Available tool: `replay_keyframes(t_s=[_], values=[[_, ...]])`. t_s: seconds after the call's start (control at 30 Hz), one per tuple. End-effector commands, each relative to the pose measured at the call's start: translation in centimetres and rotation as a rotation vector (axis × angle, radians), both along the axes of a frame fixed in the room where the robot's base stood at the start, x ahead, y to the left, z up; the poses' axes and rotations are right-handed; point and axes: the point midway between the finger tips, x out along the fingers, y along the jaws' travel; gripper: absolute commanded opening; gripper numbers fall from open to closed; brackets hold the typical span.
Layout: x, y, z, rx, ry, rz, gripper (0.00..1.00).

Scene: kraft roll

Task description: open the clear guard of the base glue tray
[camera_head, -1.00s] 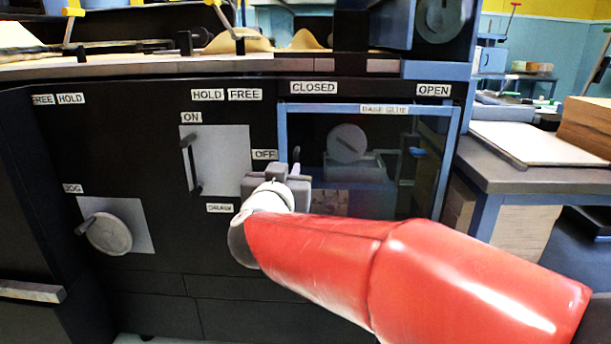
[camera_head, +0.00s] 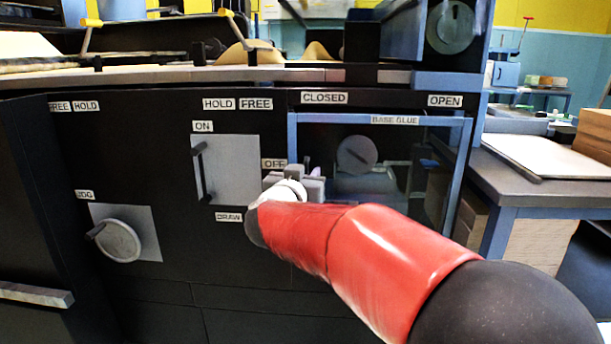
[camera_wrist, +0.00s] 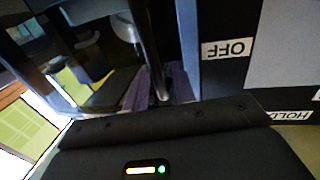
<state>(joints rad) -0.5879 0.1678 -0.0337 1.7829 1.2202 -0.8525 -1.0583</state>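The clear guard (camera_head: 400,165) of the base glue tray is a see-through panel in a blue frame, under the labels CLOSED (camera_head: 324,98) and OPEN (camera_head: 445,101). It covers the recess below the BASE GLUE label (camera_head: 395,120). My gripper (camera_head: 297,178) is at the guard's left edge, just right of and below the OFF label (camera_head: 274,163). A small pale purple piece (camera_head: 315,172) shows beside it, partly hidden. In the wrist view a slim grey bar (camera_wrist: 148,50) stands beyond my gripper's dark body. I cannot make out the fingers or whether they touch it.
Left of the guard are a grey plate with an ON/OFF lever (camera_head: 203,175) and a round crank (camera_head: 118,240). A worktop edge (camera_head: 250,74) runs above. A side table (camera_head: 520,185) with boards stands at the right. My red forearm crosses the guard's lower part.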

Motion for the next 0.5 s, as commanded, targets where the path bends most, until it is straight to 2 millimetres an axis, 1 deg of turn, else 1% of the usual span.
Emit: replay_keyframes(t_s=[0.1, 0.3, 0.5], values=[[-0.01, 0.00, 0.00, 0.000, 0.000, 0.000, 0.25], [-0.03, 0.01, 0.00, 0.000, 0.000, 0.000, 0.00], [-0.04, 0.02, 0.00, 0.000, 0.000, 0.000, 0.00]])
